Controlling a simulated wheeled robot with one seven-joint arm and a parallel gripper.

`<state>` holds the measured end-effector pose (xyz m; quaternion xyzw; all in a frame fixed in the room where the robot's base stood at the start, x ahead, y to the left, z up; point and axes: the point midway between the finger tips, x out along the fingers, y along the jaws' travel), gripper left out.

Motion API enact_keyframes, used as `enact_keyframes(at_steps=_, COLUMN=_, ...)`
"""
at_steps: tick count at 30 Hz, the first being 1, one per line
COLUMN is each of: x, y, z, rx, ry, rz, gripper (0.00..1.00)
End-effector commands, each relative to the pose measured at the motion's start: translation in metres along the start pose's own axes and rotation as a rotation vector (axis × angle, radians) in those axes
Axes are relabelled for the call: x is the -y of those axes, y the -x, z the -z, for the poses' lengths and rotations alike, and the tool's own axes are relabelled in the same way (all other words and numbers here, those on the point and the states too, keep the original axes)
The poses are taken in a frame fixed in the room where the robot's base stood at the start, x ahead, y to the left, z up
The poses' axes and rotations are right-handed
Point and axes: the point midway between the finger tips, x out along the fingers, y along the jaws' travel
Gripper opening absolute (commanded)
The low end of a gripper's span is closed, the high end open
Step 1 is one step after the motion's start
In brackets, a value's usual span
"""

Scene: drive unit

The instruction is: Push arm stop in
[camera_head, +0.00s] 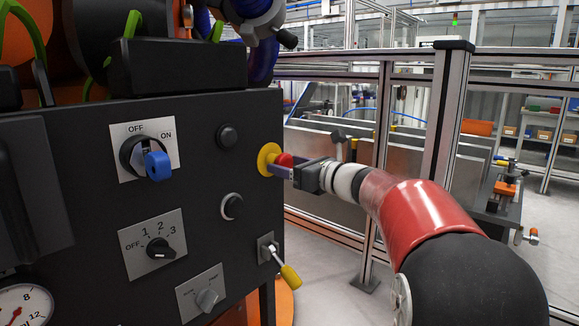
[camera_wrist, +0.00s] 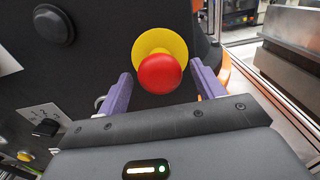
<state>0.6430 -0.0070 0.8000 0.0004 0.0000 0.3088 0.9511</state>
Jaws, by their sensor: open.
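The arm stop is a red mushroom button (camera_wrist: 159,74) on a round yellow plate, set in the right part of the black control panel. In the head view the red button (camera_head: 285,160) is partly hidden by my gripper, beside the yellow plate (camera_head: 268,159). My gripper (camera_head: 278,171) is at the button, coming from the right. In the wrist view its purple fingers (camera_wrist: 161,92) are open, one on each side of the red button. I see no contact between the fingers and the button. How far the button stands out is hard to tell.
The black panel (camera_head: 196,185) also carries a blue-handled ON/OFF switch (camera_head: 156,164), a numbered rotary knob (camera_head: 160,248), a yellow-tipped lever (camera_head: 289,275) below my gripper and a dark round button (camera_head: 232,206). A metal-framed fence (camera_head: 446,110) stands behind my arm.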

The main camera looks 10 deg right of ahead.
Motion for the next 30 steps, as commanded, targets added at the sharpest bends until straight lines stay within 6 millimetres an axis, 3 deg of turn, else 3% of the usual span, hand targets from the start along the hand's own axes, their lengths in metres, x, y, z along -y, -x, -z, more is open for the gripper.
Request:
enact_keyframes(at_steps=8, x=0.000, y=-0.002, z=0.000, rx=0.000, ry=0.000, rz=-0.001, gripper=0.68)
enact_keyframes(at_steps=22, x=0.000, y=-0.002, z=0.000, rx=0.000, ry=0.001, rz=-0.001, gripper=0.07)
enact_keyframes(at_steps=30, x=0.000, y=-0.019, z=-0.001, rx=-0.001, ry=0.001, rz=-0.001, gripper=0.07)
